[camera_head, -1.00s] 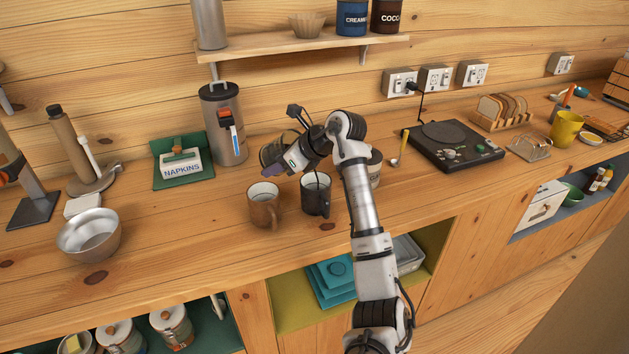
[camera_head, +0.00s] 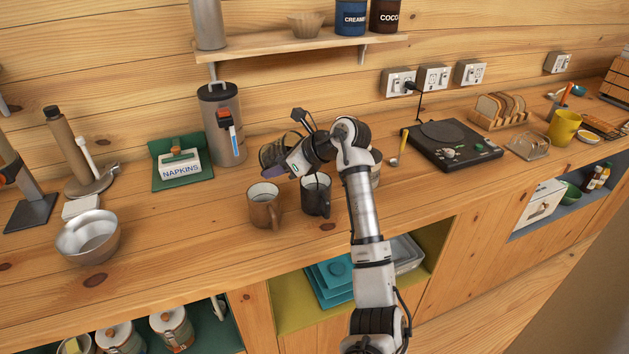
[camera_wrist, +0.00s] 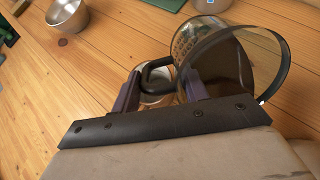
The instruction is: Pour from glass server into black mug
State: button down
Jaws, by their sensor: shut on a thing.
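The glass server (camera_head: 277,154) is a clear vessel with a dark band, held in the air behind and above the mugs. In the wrist view, the server (camera_wrist: 215,62) looks tilted, with its wide rim toward the right and dark contents inside. My gripper (camera_head: 274,172) is shut on the server's dark handle; the jaws (camera_wrist: 158,88) show on either side of it in the wrist view. The black mug (camera_head: 316,198) stands upright on the counter, below and right of my gripper. Whether liquid is falling into it cannot be seen.
A brown mug (camera_head: 264,208) stands just left of the black mug. A canister (camera_head: 376,168) is partly hidden behind my arm. A metal bowl (camera_head: 88,236), napkin holder (camera_head: 181,163) and tall dispenser (camera_head: 224,130) stand left; a hot plate (camera_head: 453,146) is right. The front counter is clear.

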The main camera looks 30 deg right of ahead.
jog(key=shift+s+d+f+t+y, duration=0.15)
jog(key=shift+f+t+y, duration=0.2)
jog(key=shift+t, duration=0.25)
dwell(1.7)
jog(key=shift+r, duration=0.1)
dwell(0.6)
